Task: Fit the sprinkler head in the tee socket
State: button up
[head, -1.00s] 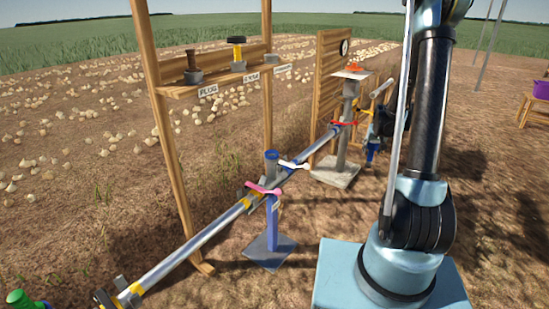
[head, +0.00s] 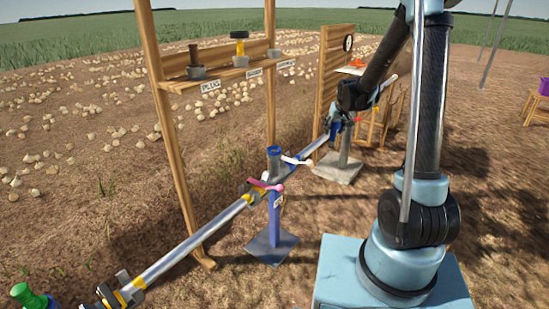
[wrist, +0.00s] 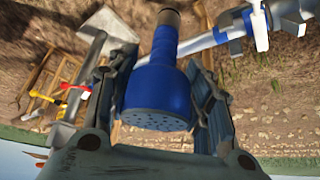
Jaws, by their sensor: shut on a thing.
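A blue sprinkler head (wrist: 160,92) with a perforated round face and a brownish threaded end fills the middle of the wrist view. My gripper (wrist: 165,110) is shut on its wide body, with a finger on each side. In the head view my gripper (head: 340,112) hangs over the far part of the pipe, and only a small bit of blue shows at it. The tee socket (head: 273,158) is a grey upright piece with a blue top, at the pipe near the blue post. The sprinkler head is apart from it, to its right and farther back.
A silver pipe (head: 190,250) runs diagonally, with a pink lever (head: 264,187) and a white lever (head: 297,161) by the tee. A wooden shelf (head: 222,77) with fittings stands behind. A grey pedestal (head: 338,172) and wooden board (head: 336,65) stand near my gripper.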

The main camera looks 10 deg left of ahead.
jog(key=s+a+r+n+g+y, duration=0.1)
jog(key=s+a+r+n, duration=0.1)
jog(key=s+a+r, duration=0.45)
jog(key=s+a+r+n+y, duration=0.1)
jog(key=s+a+n, duration=0.15)
jog(key=a, duration=0.75)
jog(key=s+a+r+n+g, duration=0.1)
jog(key=s+a+r, duration=0.2)
jog(key=s+a, duration=0.35)
jog(key=s+d+f+x, duration=0.1)
jog(key=x, duration=0.8)
jog(key=shift+s+f, duration=0.25)
jog(key=shift+f, duration=0.3)
jog(key=o, duration=1.2)
jog(key=shift+o, duration=0.2)
jog(key=shift+r, duration=0.15)
jog(key=v, duration=1.2)
jog(key=shift+s+d, duration=0.2)
jog(key=shift+d, duration=0.05)
